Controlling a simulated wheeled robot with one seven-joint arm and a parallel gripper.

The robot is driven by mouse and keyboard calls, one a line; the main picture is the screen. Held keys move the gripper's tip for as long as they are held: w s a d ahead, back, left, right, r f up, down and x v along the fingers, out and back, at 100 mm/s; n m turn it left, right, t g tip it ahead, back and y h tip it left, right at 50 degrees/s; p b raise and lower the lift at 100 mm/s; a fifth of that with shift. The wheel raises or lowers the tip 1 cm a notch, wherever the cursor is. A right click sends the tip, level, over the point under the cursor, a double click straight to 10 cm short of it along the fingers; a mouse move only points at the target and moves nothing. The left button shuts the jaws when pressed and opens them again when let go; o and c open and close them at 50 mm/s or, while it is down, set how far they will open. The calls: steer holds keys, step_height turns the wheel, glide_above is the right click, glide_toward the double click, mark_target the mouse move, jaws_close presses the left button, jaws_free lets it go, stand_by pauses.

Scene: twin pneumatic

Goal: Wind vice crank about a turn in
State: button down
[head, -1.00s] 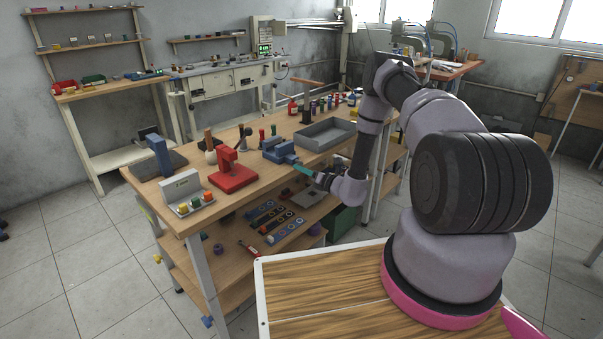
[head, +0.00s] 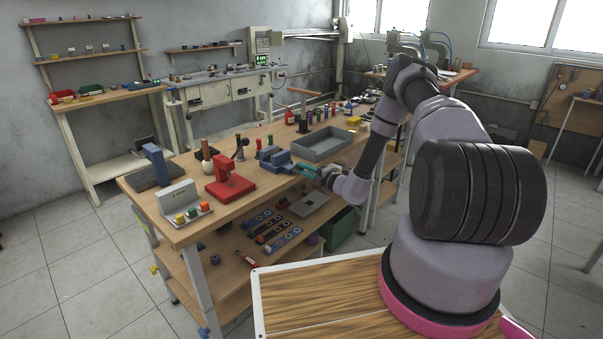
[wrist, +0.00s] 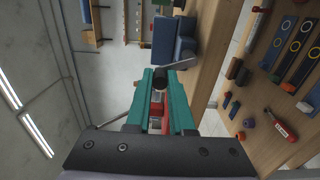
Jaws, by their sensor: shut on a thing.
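The blue vice (head: 276,158) stands at the front edge of the wooden workbench, left of the grey tray. It also shows at the top of the wrist view (wrist: 168,42). Its crank has a grey arm (wrist: 182,63) and a black handle (wrist: 160,78). My gripper (wrist: 160,76) with teal fingers is shut on the black handle, which sits between the fingertips. In the head view my gripper (head: 306,168) is just right of the vice, over the bench's front edge. The crank is too small to make out there.
A red press (head: 229,180) and a button box (head: 184,202) stand left of the vice. The grey tray (head: 322,145) lies to its right. Below is a lower shelf with several tool strips (head: 270,230). Open floor lies in front of the bench at left.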

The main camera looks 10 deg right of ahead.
steer(key=w+d+f+m, duration=0.2)
steer(key=w+d+m, duration=0.1)
steer(key=m, duration=1.5)
steer(key=shift+w+d+f, duration=0.2)
steer(key=shift+d+f, duration=0.1)
steer(key=shift+d, duration=0.6)
steer(key=c, duration=0.8)
jaws_free()
steer(key=v, duration=1)
steer(key=shift+s+d, duration=0.2)
steer(key=shift+s, duration=0.1)
